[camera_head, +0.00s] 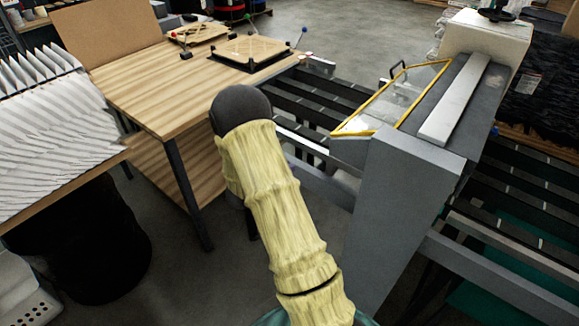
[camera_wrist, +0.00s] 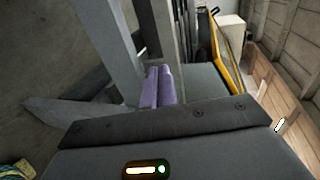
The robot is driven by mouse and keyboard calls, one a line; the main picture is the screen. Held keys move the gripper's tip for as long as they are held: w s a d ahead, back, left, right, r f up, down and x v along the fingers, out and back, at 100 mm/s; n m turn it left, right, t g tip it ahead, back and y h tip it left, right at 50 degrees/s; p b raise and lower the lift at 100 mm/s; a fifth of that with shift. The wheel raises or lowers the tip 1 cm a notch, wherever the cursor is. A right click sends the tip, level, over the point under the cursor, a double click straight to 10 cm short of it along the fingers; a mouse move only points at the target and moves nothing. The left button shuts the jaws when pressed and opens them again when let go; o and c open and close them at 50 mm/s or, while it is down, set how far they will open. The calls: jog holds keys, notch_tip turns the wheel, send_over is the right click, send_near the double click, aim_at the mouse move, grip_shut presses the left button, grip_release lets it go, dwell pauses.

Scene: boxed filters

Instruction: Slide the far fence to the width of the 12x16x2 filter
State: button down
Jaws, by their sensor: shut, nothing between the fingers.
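My gripper (camera_wrist: 158,88) shows in the wrist view as two purple fingers pressed together with nothing between them. Beyond the fingertips are grey metal uprights (camera_wrist: 110,35), and a grey panel lies just to the right. I cannot tell whether the fingers touch either. In the head view my own sleeved arm hides the gripper. I cannot pick out the far fence with certainty. White pleated filters (camera_head: 50,105) stand in rows at the left; no 12x16x2 marking is readable.
The grey machine (camera_head: 410,180) with a yellow-framed clear guard (camera_head: 395,95) stands right of my arm; the guard also shows in the wrist view (camera_wrist: 229,50). A wooden table (camera_head: 150,85) with board fixtures (camera_head: 250,50) stands at left. A black bin (camera_head: 85,240) is below.

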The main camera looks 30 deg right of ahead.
aim_at(315, 153)
jog(key=p+x, duration=0.1)
jog(key=x, duration=0.2)
jog(key=p+x, duration=0.2)
jog(key=x, duration=0.2)
jog(key=r+p+x, duration=0.1)
jog(key=x, duration=0.3)
jog(key=shift+w+d+p, duration=0.15)
jog(key=shift+d+p, duration=0.2)
jog(key=shift+d+f, duration=0.1)
